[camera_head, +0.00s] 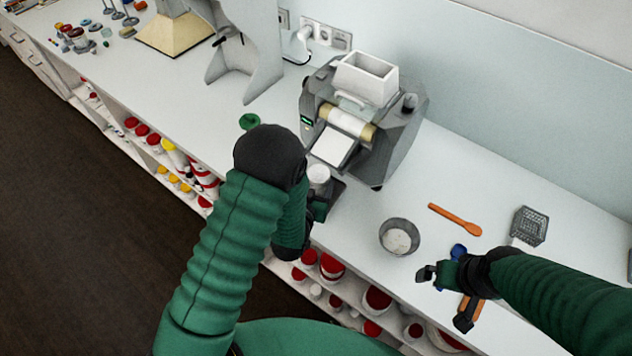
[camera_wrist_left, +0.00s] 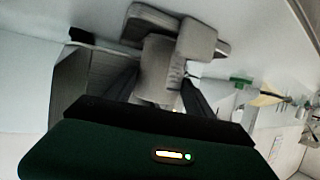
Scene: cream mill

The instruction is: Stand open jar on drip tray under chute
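The open jar (camera_head: 318,176), small and pale with a white top, is below the mill's chute (camera_head: 334,147) in the head view. It is at the left part of the dark drip tray (camera_head: 335,190); I cannot tell whether it touches the tray. My left gripper (camera_head: 318,205) is right at the jar, and my forearm and wrist hide much of it. The left wrist view shows the dark fingers around a dim grey shape, too unclear to tell if they grip. My right gripper (camera_head: 443,296) is open and empty by the counter's front edge.
The grey mill (camera_head: 399,130) stands against the wall. A green lid (camera_head: 249,121) lies to its left. At right are a metal bowl (camera_head: 399,237), an orange spatula (camera_head: 456,219) and a grater-like tool (camera_head: 528,227). Shelves of jars lie below the counter.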

